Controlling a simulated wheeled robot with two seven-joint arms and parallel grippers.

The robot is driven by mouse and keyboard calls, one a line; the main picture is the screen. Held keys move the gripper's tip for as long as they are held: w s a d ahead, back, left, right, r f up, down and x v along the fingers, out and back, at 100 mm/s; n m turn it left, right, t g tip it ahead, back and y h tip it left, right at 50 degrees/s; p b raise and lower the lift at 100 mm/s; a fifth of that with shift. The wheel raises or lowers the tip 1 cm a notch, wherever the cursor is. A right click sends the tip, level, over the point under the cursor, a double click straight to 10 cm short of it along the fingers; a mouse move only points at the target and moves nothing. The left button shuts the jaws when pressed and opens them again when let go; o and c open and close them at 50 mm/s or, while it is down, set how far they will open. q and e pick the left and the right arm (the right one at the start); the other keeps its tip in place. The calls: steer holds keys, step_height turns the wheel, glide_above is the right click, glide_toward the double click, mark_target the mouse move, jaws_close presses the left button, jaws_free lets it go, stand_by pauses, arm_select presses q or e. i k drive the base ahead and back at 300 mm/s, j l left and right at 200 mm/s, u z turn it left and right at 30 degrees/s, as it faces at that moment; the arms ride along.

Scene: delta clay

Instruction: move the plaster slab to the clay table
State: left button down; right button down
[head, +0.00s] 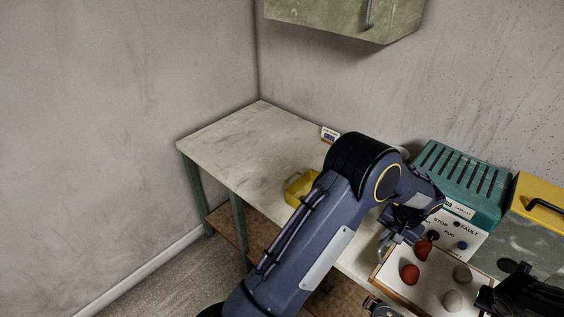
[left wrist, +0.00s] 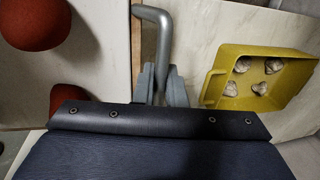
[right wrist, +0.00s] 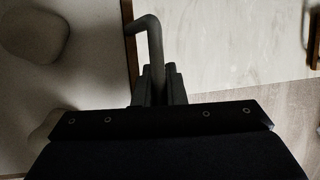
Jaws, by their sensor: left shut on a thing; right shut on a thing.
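The plaster slab (head: 434,276), a pale board with a wooden edge, carries red and grey balls at the lower right of the head view. My left gripper (left wrist: 160,80) is shut on the slab's grey bar handle (left wrist: 152,14). My right gripper (right wrist: 158,78) is shut on another bar handle (right wrist: 150,30), at the slab's other side. The slab also shows in the left wrist view (left wrist: 95,50) and the right wrist view (right wrist: 85,85). A pale-topped table (head: 240,140) with green legs stands in the corner. I cannot tell whether the slab touches a surface below.
A yellow bin (head: 298,188) sits on the table; the left wrist view shows pale lumps inside it. A small card (head: 329,134) stands near the wall. A green slotted machine (head: 460,180) with a control panel stands right. The table's far left is clear. A cabinet (head: 345,18) hangs above.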

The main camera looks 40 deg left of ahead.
mark_target(251, 154)
steer(key=j, duration=3.45)
steer(key=i+j, duration=0.1)
steer(key=j, duration=0.2)
steer(key=i+j, duration=0.1)
steer(key=j, duration=0.25)
steer(key=i+j, duration=0.15)
steer(key=j, duration=0.15)
